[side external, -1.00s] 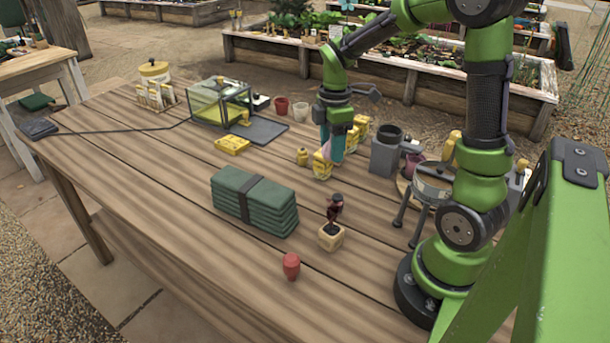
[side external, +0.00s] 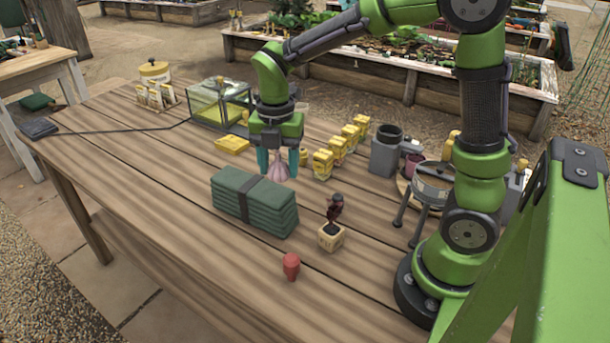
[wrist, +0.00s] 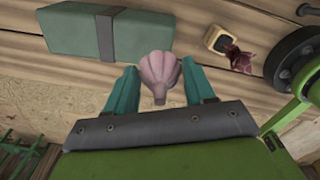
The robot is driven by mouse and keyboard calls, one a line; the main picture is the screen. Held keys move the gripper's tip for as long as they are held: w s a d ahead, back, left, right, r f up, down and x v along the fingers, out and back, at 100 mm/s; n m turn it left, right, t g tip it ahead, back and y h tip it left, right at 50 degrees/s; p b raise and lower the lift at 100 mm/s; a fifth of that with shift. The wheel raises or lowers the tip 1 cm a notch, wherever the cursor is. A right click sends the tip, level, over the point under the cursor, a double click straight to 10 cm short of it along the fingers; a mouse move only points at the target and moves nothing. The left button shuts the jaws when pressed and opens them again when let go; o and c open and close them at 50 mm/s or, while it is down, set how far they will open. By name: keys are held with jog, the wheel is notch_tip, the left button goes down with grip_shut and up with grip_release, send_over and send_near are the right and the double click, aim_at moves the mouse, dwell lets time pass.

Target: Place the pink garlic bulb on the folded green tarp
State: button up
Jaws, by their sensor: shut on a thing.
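The pink garlic bulb (side external: 279,168) is held between the teal fingers of my gripper (side external: 278,162). In the wrist view the bulb (wrist: 159,70) sits between both fingertips (wrist: 160,84). The folded green tarp (side external: 240,206) is a thick stack with a dark strap around its middle. It lies on the wooden table, nearer the side camera than my gripper. In the wrist view the tarp (wrist: 75,37) is ahead and to the left of the bulb, apart from it. The bulb appears above the table; its exact height is hard to tell.
A bird figurine on a wooden block (side external: 331,236) stands right of the tarp, with a red object (side external: 291,266) in front. A row of yellow boxes (side external: 340,147) stands right of my gripper. A yellow item (side external: 232,145) and a glass case (side external: 219,103) are behind left.

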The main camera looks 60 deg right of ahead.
send_over(251, 183)
jog(key=shift+s+f, duration=0.35)
jog(key=shift+s, duration=0.05)
jog(key=f, duration=0.2)
jog(key=shift+w+f, duration=0.35)
jog(key=shift+w, duration=0.05)
jog(key=shift+f, duration=0.45)
jog(key=shift+f, duration=0.2)
jog(key=o, duration=1)
